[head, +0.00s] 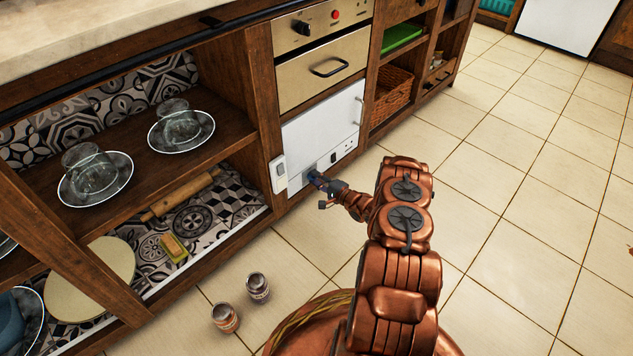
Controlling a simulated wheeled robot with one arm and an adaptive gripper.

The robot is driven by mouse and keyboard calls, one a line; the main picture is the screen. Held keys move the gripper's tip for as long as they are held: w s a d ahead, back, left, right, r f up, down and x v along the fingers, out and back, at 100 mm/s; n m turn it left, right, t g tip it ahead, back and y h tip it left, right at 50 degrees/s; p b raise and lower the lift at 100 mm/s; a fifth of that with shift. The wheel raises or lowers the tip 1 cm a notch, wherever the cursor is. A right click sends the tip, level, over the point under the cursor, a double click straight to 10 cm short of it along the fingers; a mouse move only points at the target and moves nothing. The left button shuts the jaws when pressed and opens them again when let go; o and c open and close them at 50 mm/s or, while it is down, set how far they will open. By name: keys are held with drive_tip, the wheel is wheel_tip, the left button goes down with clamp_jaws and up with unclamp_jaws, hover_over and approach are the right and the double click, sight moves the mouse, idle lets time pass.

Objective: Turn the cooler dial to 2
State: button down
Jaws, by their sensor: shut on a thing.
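The cooler (318,120) is a white-fronted unit set low in the wooden shelving, below a beige drawer. Along its lower edge is a strip with small dark controls (347,148). My gripper (314,178) is at the lower left of this front, shut on what appears to be the cooler dial. The dial itself is hidden by the fingers, and its number cannot be read. My copper arm reaches to it from the lower right.
A beige panel with a black knob (303,28) and red button sits above. Left shelves hold glass cups on plates (181,130) and a rolling pin (182,195). Two small cans (225,318) stand on the floor near my base. The tiled floor to the right is clear.

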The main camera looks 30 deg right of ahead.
drive_tip(key=shift+f+m+y+b, duration=0.15)
drive_tip(key=shift+m+b, duration=0.5)
drive_tip(key=shift+m, duration=1.75)
drive_tip(key=shift+f+m+y+b, duration=0.2)
drive_tip(key=shift+m+b, duration=0.45)
drive_tip(key=shift+m, duration=1.75)
drive_tip(key=shift+r, duration=0.2)
drive_tip(key=c, duration=0.8)
unclamp_jaws()
drive_tip(key=v, duration=1.2)
drive_tip(key=shift+a+f, duration=0.1)
drive_tip(key=shift+f, duration=0.05)
